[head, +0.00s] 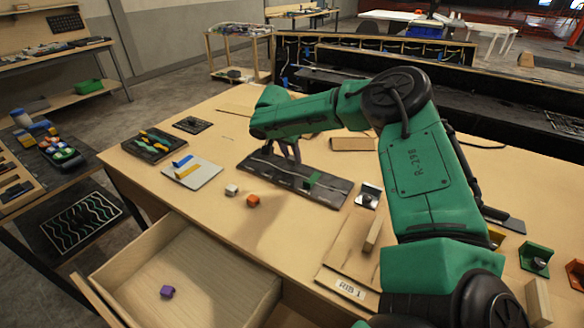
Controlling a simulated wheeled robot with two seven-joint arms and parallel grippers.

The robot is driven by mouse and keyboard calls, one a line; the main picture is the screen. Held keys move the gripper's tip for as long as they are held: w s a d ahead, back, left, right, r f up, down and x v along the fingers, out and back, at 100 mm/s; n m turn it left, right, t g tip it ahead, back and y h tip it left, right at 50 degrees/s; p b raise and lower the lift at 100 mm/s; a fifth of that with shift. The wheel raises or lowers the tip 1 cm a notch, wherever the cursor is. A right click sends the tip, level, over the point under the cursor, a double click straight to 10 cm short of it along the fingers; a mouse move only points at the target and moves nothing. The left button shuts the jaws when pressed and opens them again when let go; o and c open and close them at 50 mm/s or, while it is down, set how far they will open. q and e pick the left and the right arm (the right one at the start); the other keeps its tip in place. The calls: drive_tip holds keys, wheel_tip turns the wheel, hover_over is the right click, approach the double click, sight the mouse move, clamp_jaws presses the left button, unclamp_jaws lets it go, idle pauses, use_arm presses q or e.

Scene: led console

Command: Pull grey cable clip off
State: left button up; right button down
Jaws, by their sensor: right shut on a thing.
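A dark board (325,194) lies on the workbench with a pale cable along it and a green clip (312,180) on its right half. My right gripper (284,155) points down at the board's far side, left of the green clip. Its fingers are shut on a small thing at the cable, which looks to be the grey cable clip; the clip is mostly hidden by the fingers. I cannot tell whether it still touches the board. My left gripper is not in view.
A white block (232,189) and an orange block (253,201) lie in front of the board. A purple block (167,291) is in the open drawer (205,265). A tray (155,146) and a pale plate (205,175) stand left. My right arm covers the bench's right middle.

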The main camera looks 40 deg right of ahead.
wheel_tip(320, 180, up, 13)
drive_tip(key=b, duration=0.2)
wheel_tip(320, 180, up, 7)
drive_tip(key=p, duration=0.6)
hover_over(292, 159)
